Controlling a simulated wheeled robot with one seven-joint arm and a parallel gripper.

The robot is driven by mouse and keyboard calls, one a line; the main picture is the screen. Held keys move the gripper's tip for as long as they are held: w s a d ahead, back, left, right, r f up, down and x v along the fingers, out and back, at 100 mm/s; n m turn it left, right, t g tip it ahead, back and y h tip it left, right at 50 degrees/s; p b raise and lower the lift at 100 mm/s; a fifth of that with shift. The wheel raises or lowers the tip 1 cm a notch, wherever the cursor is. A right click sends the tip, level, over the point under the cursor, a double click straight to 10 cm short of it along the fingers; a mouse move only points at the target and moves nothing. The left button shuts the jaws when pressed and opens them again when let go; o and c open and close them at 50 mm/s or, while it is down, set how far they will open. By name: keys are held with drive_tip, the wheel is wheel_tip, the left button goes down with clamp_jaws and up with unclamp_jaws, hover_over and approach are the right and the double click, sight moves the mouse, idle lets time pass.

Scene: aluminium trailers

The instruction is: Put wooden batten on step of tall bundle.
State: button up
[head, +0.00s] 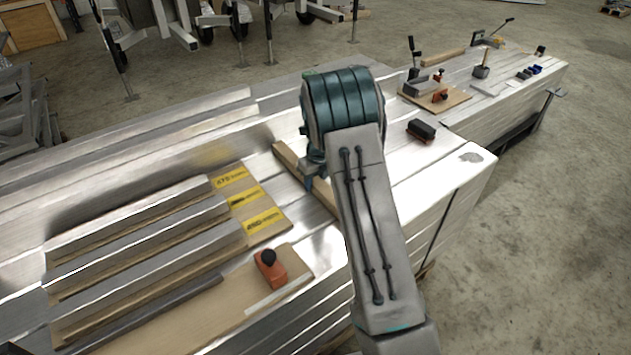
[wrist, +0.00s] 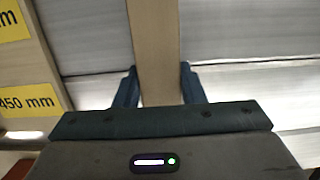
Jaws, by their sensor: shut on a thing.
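The wooden batten (head: 289,157) is a long pale bar at the middle of the head view, lying or held low over bright aluminium profiles. My arm hides part of it. My gripper (head: 314,181) is around the batten, mostly hidden behind my own wrist in the head view. In the wrist view the batten (wrist: 155,45) runs up between the two dark blue fingers of my gripper (wrist: 158,86), which is shut on it. The aluminium bundle (head: 400,187) lies beneath and to the right. I cannot tell whether the batten touches it, or which surface is the step.
Left are boards with yellow length labels (head: 263,221) and aluminium profiles. An orange-red block with a black knob (head: 270,270) stands in front. A black block (head: 421,130) lies to the right. A further bundle (head: 510,108) at upper right carries tools.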

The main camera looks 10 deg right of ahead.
drive_tip(key=o, duration=1.2)
drive_tip(key=shift+f, duration=0.1)
drive_tip(key=shift+o, duration=0.2)
